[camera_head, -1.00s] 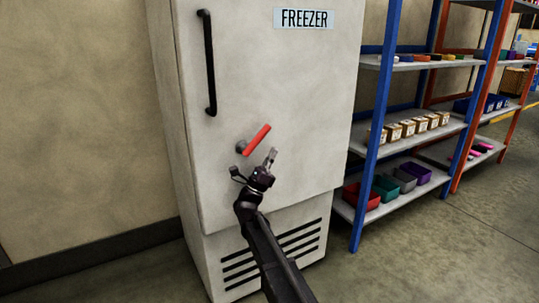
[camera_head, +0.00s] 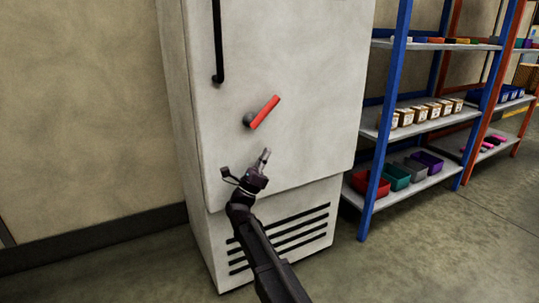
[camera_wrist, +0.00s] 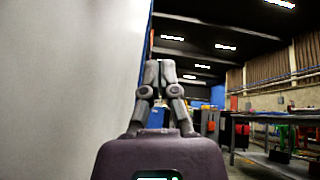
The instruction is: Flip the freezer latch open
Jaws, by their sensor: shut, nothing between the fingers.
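The freezer (camera_head: 290,60) is a tall pale cabinet with its door shut. The red latch (camera_head: 265,111) sits on the door on a grey round pivot (camera_head: 249,120) and tilts up to the right. My gripper (camera_head: 265,154) is just below the latch, in front of the door, with a visible gap between them. Its fingers are shut and empty. In the wrist view my gripper (camera_wrist: 160,75) points ahead alongside a pale flat surface at the left.
A black vertical door handle (camera_head: 218,40) is above the latch. Dark vent slots (camera_head: 285,235) are below the door. A blue-and-orange shelf rack (camera_head: 415,128) with bins and boxes stands to the right. The floor (camera_head: 410,260) in front of the rack is clear.

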